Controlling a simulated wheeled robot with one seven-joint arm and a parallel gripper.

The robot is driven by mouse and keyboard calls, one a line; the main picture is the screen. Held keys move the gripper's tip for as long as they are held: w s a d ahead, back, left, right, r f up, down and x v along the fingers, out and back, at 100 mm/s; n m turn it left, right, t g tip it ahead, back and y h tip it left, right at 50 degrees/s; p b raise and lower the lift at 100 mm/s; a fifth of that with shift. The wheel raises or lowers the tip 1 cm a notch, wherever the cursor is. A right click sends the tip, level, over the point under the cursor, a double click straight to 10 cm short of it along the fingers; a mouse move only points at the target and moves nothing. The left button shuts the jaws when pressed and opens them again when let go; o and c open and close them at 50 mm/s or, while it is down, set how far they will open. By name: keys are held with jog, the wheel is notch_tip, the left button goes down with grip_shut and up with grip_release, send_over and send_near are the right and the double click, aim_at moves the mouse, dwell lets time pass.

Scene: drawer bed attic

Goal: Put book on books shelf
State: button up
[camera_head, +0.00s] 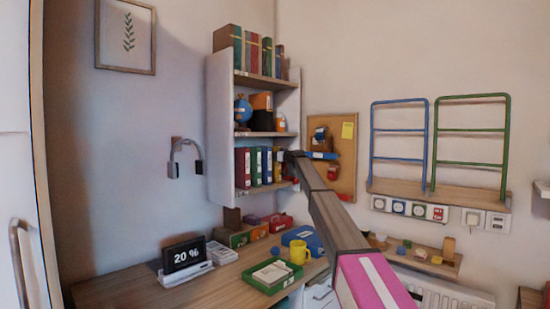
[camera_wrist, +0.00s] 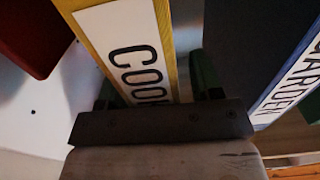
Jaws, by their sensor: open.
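The books shelf (camera_head: 222,125) is a white wall unit with wooden boards. On its lower board stand a red book (camera_head: 242,167), a green book (camera_head: 256,166), a blue book (camera_head: 267,165) and a yellow book (camera_head: 278,163). My gripper (camera_head: 291,163) is at the right end of this row. In the wrist view, the yellow book (camera_wrist: 140,45), with a white label reading "COO…", lies between the two green fingers of my gripper (camera_wrist: 160,88). The jaws are open around it. A blue book (camera_wrist: 289,90) labelled "…ARDEN" is at the right. The fingertips are partly hidden.
The desk (camera_head: 130,290) below holds a clock display (camera_head: 185,256), a yellow mug (camera_head: 299,251), a green tray (camera_head: 268,276) and a blue box (camera_head: 302,238). A corkboard (camera_head: 345,150) hangs right of the shelf. Headphones (camera_head: 185,158) hang left of it.

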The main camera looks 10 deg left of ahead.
jog(key=shift+r, duration=0.1)
jog(key=v, duration=1.2)
